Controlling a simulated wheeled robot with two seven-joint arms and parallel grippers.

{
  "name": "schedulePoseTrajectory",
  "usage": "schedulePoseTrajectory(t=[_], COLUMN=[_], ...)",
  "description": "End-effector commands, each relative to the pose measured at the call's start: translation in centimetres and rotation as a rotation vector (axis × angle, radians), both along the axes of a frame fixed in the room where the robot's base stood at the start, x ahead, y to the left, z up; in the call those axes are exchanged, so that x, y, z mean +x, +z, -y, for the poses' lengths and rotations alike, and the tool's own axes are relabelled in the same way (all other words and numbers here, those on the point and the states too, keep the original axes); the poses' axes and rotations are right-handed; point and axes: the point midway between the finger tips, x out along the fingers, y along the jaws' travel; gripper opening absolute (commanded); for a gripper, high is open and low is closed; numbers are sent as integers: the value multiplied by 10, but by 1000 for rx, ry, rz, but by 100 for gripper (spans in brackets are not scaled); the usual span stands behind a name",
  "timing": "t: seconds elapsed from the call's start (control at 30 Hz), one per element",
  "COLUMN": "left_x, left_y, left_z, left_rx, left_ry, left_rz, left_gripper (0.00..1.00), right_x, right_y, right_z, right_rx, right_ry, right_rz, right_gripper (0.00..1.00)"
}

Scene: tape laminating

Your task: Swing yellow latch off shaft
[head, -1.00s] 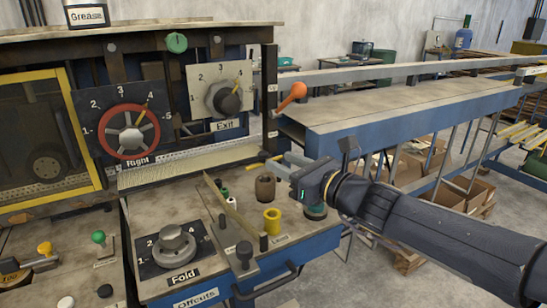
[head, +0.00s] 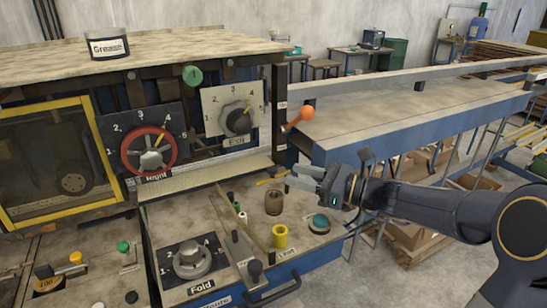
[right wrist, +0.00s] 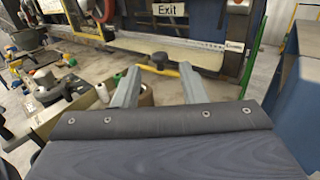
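The yellow latch (right wrist: 182,73) lies low ahead in the right wrist view, a thin yellow bar below the "Exit" panel. A dark round knob (right wrist: 157,61) is next to its left part. The shaft cannot be made out clearly. My left gripper is out of view.
The deck below holds a brown pot (head: 273,202), a yellow spool (head: 280,237) and a teal button (head: 319,223). An orange-knobbed lever (head: 302,117) stands above my right gripper. A long blue-framed table (head: 420,115) runs off to the right.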

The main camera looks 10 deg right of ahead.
Motion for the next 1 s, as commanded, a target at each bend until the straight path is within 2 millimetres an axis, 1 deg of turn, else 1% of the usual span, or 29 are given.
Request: schedulePoseTrajectory(t=[0.2,0.4,0.57,0.8,1.0], left_x=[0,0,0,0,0], left_y=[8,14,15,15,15], left_z=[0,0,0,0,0], left_rx=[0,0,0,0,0], left_ry=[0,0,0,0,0], left_rz=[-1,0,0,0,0], left_gripper=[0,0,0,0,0], right_x=[21,38,44,44,44], right_y=[1,0,0,0,0], right_z=[-30,-50,-56,-57,-57], right_rx=[1,-1,0,0,0], right_ry=[5,2,0,-1,-1], right_rz=[1,1,3,2,2], right_gripper=[38,38,38,38,12])
